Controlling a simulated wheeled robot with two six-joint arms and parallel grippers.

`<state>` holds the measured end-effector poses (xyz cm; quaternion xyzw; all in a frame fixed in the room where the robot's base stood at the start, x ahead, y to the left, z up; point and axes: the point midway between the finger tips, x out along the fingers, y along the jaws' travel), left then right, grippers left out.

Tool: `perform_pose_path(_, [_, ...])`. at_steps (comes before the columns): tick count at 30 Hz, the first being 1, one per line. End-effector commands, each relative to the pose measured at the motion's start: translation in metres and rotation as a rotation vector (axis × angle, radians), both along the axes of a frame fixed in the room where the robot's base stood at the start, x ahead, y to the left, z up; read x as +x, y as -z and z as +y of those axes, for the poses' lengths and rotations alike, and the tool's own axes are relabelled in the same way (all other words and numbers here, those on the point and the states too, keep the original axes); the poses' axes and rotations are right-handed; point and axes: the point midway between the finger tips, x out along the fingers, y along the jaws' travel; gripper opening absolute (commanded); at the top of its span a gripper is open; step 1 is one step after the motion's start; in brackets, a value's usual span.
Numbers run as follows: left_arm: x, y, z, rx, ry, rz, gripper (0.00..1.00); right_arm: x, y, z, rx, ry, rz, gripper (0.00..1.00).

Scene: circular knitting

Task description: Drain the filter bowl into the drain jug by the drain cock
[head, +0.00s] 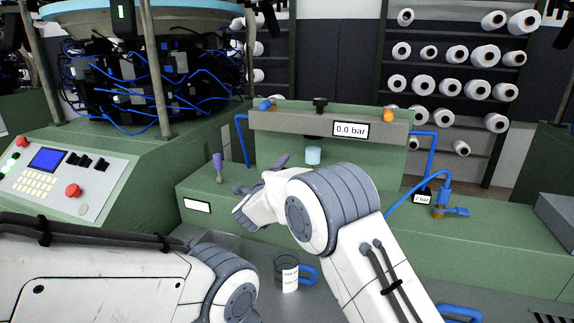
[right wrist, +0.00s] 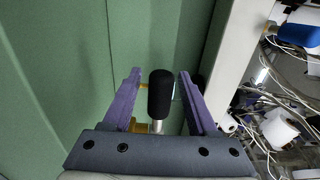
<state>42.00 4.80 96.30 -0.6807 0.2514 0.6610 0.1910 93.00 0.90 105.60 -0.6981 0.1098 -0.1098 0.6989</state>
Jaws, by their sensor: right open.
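The filter bowl (head: 313,155) is a pale blue, see-through cup under the beam of the green bench. My right gripper (head: 250,164) has purple fingers and is open beside the bench. In the right wrist view, a black handle (right wrist: 160,93) on a silver stem shows between the open fingers (right wrist: 160,76), with brass behind it. I cannot tell whether the fingers touch it. Its identity as the drain cock is unclear. My left gripper is out of view.
A gauge plate (head: 351,129) reads 0.0 bar. A black knob (head: 320,104) tops the beam. A control panel (head: 70,178) and knitting machine stand at left; yarn spools fill the back rack.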

Motion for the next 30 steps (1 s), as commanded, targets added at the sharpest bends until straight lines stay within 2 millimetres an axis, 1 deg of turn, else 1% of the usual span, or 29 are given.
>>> perform_pose_path(1, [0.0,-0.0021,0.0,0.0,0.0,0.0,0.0,0.005,-0.0007,-0.0025,0.0,0.002,0.0,0.58])
perform_pose_path(4, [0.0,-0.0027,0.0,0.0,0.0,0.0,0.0,0.0101,-0.0002,-0.0048,-0.001,0.002,0.0,0.58])
perform_pose_path(12, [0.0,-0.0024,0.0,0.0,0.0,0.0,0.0,0.0116,0.0002,-0.0061,-0.001,0.001,0.0,0.58])
perform_pose_path(13, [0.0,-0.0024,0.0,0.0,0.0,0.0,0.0,0.0116,0.0002,-0.0061,-0.001,0.002,0.0,0.55])
perform_pose_path(14, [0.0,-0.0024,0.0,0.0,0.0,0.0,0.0,0.0115,0.0001,-0.0062,-0.001,0.002,0.0,0.43])
perform_pose_path(15, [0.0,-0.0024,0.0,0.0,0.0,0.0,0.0,0.0115,0.0001,-0.0063,-0.001,0.002,0.0,0.28])
perform_pose_path(17, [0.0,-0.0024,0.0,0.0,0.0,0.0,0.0,0.0115,0.0001,-0.0064,-0.001,0.002,0.0,0.05])
perform_pose_path(18, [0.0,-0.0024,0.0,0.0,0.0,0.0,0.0,0.0115,0.0001,-0.0064,-0.001,0.002,0.0,0.0])
perform_pose_path(30, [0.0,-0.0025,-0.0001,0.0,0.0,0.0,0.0,0.0112,0.0003,-0.0067,-0.001,0.003,0.0,0.0])
